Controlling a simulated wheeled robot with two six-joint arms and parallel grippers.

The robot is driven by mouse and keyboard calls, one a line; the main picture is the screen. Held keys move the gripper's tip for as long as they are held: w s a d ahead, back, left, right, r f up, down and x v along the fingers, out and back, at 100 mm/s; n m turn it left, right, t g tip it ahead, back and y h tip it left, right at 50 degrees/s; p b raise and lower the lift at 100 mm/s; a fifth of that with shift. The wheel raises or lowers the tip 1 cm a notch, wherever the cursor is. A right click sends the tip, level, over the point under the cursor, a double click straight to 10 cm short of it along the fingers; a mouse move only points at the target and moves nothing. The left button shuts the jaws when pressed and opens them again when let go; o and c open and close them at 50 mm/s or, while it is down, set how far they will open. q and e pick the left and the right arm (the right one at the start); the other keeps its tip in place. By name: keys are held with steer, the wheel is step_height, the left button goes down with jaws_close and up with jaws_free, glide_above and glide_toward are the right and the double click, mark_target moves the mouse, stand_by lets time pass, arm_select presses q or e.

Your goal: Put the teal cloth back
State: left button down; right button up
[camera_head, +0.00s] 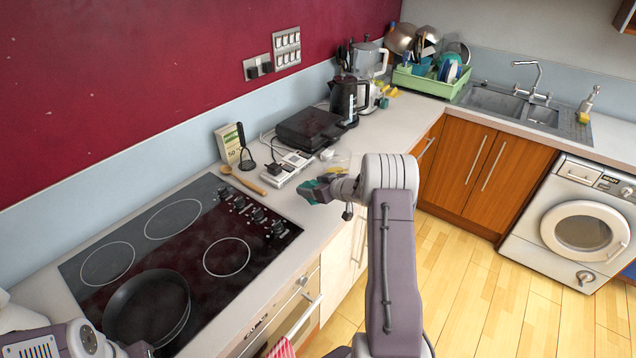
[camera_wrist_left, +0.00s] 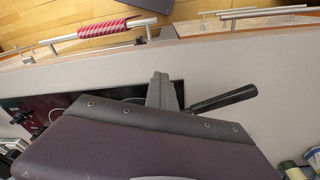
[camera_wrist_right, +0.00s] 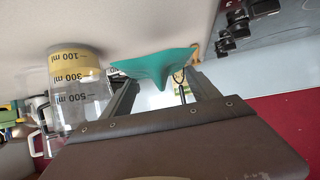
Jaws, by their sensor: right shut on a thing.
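The teal cloth (camera_head: 312,192) is in my right gripper (camera_head: 322,189), over the counter's front edge right of the hob. In the right wrist view the cloth (camera_wrist_right: 155,65) spans between the two fingers and hangs in a fold. My right gripper is shut on it. My left gripper (camera_wrist_left: 163,90) has its fingers together and looks empty. It is near the black pan handle (camera_wrist_left: 222,98) at the left of the kitchen. In the head view the left arm shows only at the bottom left corner.
A measuring jug (camera_wrist_right: 75,90) stands beside my right gripper. A wooden spoon (camera_head: 243,180), a black masher (camera_head: 244,150) and the hob (camera_head: 190,230) with a frying pan (camera_head: 147,308) lie to the left. A green dish rack (camera_head: 432,82) stands in the far corner. A red striped cloth (camera_wrist_left: 115,30) hangs on the oven handle.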

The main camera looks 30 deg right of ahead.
mark_target(314, 207)
arm_select(q)
steer(key=shift+d, duration=0.1)
arm_select(e)
steer(key=shift+d, duration=0.1)
